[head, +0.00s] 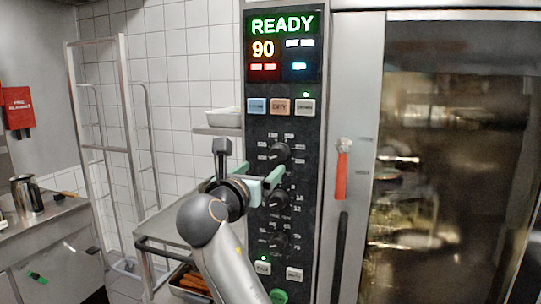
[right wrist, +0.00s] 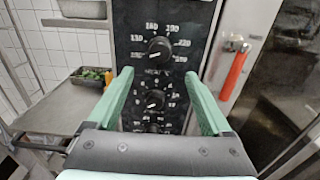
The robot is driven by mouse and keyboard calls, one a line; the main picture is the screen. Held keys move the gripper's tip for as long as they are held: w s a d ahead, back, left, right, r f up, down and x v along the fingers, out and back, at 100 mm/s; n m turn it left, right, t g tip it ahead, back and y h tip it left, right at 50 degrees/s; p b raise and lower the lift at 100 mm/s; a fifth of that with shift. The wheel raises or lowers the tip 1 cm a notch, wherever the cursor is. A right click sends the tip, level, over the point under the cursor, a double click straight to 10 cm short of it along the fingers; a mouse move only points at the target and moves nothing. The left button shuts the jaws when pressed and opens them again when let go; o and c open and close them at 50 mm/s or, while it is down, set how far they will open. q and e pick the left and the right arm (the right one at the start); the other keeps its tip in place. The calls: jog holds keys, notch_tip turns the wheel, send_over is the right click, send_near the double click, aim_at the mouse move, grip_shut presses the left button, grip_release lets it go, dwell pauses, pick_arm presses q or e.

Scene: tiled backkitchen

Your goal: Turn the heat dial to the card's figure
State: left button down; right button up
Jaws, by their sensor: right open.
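The heat dial (head: 279,153) is the top black knob on the oven's dark control panel (head: 284,75), ringed by white figures in the hundreds. It also shows in the right wrist view (right wrist: 159,50), where its pointer's exact setting is too small to read. My right gripper (head: 258,172) is open and empty in front of the panel. In the right wrist view its green fingertips (right wrist: 157,77) stand apart to either side, just below the heat dial; contact cannot be told. I see no card with a figure. My left gripper is not in view.
The display reads READY and 90. A middle dial (right wrist: 155,99) and a lower dial (head: 278,241) sit below. A red-handled lever (head: 342,170) is on the right, beside the glass oven door (head: 460,150). A steel table (right wrist: 60,115) and shelf with a white tray (head: 223,118) stand left.

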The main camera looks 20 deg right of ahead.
aim_at(277, 156)
jog(key=p+x, duration=0.1)
jog(key=x, duration=0.9)
jog(key=shift+w+d, duration=0.2)
jog(key=shift+c, duration=0.2)
jog(key=shift+p, duration=0.3)
grip_shut()
